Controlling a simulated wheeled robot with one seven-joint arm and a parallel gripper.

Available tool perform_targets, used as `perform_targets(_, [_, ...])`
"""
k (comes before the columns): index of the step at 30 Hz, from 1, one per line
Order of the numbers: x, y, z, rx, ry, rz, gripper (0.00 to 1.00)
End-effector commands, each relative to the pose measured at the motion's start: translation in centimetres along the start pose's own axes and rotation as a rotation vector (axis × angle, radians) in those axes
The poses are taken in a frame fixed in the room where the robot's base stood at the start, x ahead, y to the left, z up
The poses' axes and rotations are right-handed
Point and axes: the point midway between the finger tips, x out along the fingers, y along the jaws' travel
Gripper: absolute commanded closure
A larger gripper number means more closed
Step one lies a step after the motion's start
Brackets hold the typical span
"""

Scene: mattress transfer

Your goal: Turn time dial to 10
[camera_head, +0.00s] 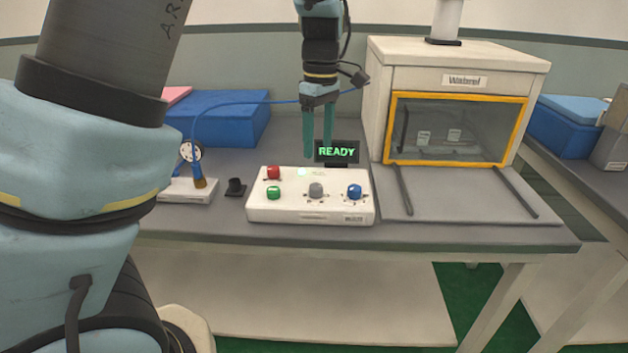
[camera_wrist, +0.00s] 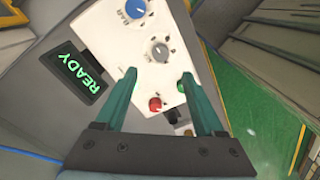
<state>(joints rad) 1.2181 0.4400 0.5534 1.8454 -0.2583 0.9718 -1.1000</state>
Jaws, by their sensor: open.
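A white control box (camera_head: 290,207) stands on the table, with a grey dial (camera_head: 316,190) in the middle and a blue dial (camera_head: 354,191) at its right. I cannot read which one is the time dial. The wrist view also shows the grey dial (camera_wrist: 160,52) and the blue dial (camera_wrist: 135,8), each with a scale around it too small to read. My gripper (camera_head: 318,156) is open and empty, pointing down above the back of the box. In the wrist view its fingertips (camera_wrist: 158,76) frame the box's face near the grey dial, touching nothing that I can see.
The box also bears a red button (camera_head: 273,172) and a green button (camera_head: 273,192). A display (camera_head: 338,152) reading READY stands behind it. A cabinet (camera_head: 458,78) with a yellow-framed window is at the right. A gauge stand (camera_head: 186,190) and a blue box (camera_head: 225,118) are at the left.

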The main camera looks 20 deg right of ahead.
Motion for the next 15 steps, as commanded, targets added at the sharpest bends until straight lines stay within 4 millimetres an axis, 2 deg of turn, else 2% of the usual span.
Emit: perform_targets(15, [8.4, -0.2, 0.0, 0.0, -0.002, -0.004, 0.29])
